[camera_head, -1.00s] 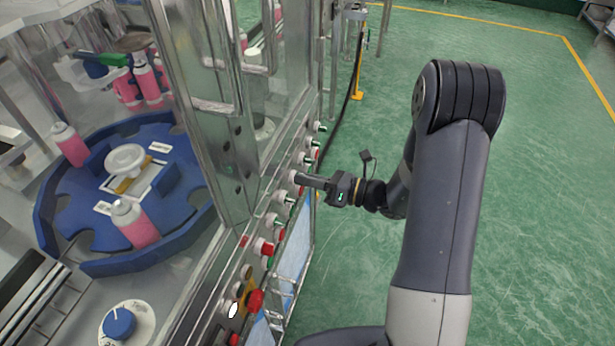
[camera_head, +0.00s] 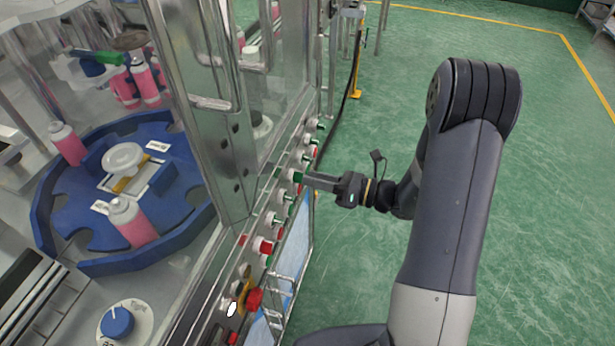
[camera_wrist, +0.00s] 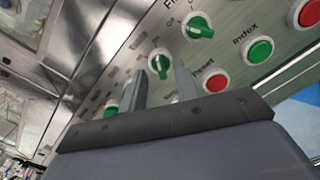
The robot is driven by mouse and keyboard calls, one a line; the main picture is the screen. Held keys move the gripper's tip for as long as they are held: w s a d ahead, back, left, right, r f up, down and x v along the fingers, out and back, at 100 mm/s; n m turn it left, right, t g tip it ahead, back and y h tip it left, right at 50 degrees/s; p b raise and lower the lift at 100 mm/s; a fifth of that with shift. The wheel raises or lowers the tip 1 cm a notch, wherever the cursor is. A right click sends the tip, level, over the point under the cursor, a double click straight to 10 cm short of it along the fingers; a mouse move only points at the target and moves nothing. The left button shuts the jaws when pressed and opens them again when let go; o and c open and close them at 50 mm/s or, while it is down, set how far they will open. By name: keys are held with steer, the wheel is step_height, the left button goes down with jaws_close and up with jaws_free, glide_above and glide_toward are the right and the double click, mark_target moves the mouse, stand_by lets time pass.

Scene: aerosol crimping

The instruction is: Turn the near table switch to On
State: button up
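My gripper (camera_head: 308,179) reaches left to the control panel, with its fingertips close to a green switch knob (camera_head: 297,176). In the wrist view its two fingers (camera_wrist: 163,83) are apart, with a green knob (camera_wrist: 160,64) showing in the gap beyond the tips. I cannot tell whether they touch it. The label of this knob is not readable, so I cannot confirm that it is the near table switch. Another green switch knob (camera_wrist: 198,27) sits to its upper right and is turned at a slant.
A red Reset button (camera_wrist: 215,81) and a green Index button (camera_wrist: 258,49) lie close to the right finger. The panel also carries a red emergency knob (camera_head: 254,299). A blue turntable (camera_head: 100,235) with pink cans is behind the glass. The green floor on the right is clear.

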steer(key=v, duration=0.8)
steer(key=x, duration=1)
steer(key=shift+a, duration=0.35)
steer(key=shift+w, duration=0.1)
steer(key=v, duration=1.1)
steer(key=x, duration=1.1)
steer(key=shift+s+d+n+b, duration=0.4)
steer(key=shift+d+n+b, duration=0.5)
steer(key=shift+n+b, duration=1.15)
steer(key=shift+s+d+n+b, duration=0.45)
steer(key=shift+d+n+b, duration=0.45)
steer(key=shift+n+b, duration=1.15)
steer(key=shift+s+d+n+b, duration=0.4)
steer(key=shift+d+n+b, duration=0.5)
steer(key=shift+n+b, duration=1.15)
